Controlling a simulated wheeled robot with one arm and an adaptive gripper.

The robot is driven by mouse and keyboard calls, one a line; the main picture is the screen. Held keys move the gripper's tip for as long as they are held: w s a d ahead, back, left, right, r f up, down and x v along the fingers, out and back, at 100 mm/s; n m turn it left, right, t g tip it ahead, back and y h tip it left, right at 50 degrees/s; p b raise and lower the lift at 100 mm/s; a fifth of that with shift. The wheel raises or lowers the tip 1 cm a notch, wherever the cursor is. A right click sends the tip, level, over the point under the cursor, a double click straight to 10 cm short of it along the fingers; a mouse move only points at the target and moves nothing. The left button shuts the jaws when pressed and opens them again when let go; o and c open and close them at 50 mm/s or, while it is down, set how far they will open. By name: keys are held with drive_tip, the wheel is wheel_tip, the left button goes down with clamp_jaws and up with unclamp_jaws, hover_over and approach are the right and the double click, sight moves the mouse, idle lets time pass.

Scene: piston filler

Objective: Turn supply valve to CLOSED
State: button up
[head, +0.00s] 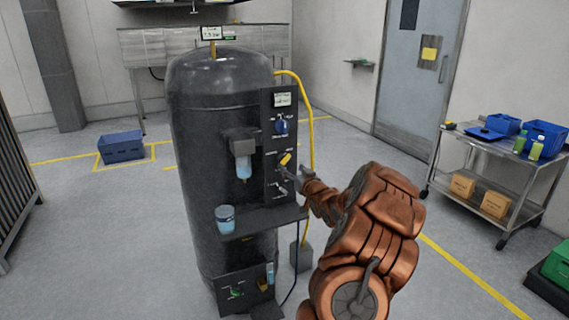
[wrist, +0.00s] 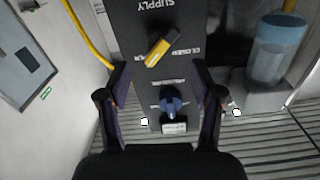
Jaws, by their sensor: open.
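The supply valve has a yellow handle (head: 286,158) on the dark control panel (head: 268,187) of the tank. The handle (wrist: 160,50) is tilted diagonally in both views. In the wrist view the panel appears upside down, with SUPPLY above the handle and CLOSED to its right; the label on the left is partly hidden. My gripper (head: 290,175) is close in front of the panel, just below the handle in the head view. In the wrist view my gripper (wrist: 161,76) is open and empty, fingers spread wide, with the handle beyond the fingertips. Contact is not visible.
A blue knob (head: 282,126) sits above the handle on the panel; it also shows between my fingers in the wrist view (wrist: 171,104). A shelf (head: 262,222) with a blue cup (head: 225,217) juts out below. A yellow hose (head: 311,125) runs along the right side.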

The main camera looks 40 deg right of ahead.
sight(285, 163)
drive_tip(key=shift+p+x, duration=1.05)
drive_tip(key=shift+x, duration=2.55)
drive_tip(key=shift+c, duration=0.2)
drive_tip(key=c, duration=1.1)
drive_tip(key=shift+f, duration=0.1)
